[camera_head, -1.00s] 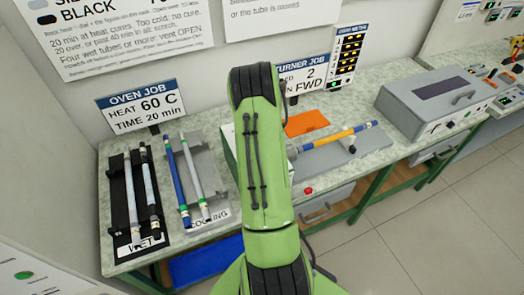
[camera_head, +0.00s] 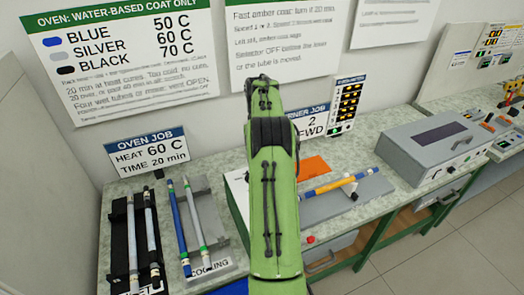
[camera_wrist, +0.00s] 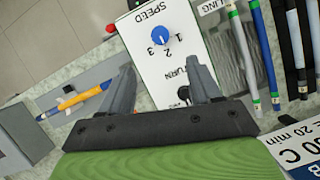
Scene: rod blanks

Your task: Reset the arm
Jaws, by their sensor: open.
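My gripper (camera_wrist: 160,82) is open and empty in the wrist view, its two grey fingers apart above the bench. Below the fingers is a white control box (camera_wrist: 150,72) with a blue speed knob (camera_wrist: 163,36) marked 1, 2, 3. In the head view my green arm rises in the middle of the picture. It hides most of the control box, and my gripper is not visible there.
A blue rod (camera_head: 178,215) and a silver rod (camera_head: 195,212) lie on the grey cooling rack (camera_head: 216,231). A yellow rod with blue ends (camera_head: 336,183) rests right of my arm. A grey oven-like box (camera_head: 430,144) stands farther right.

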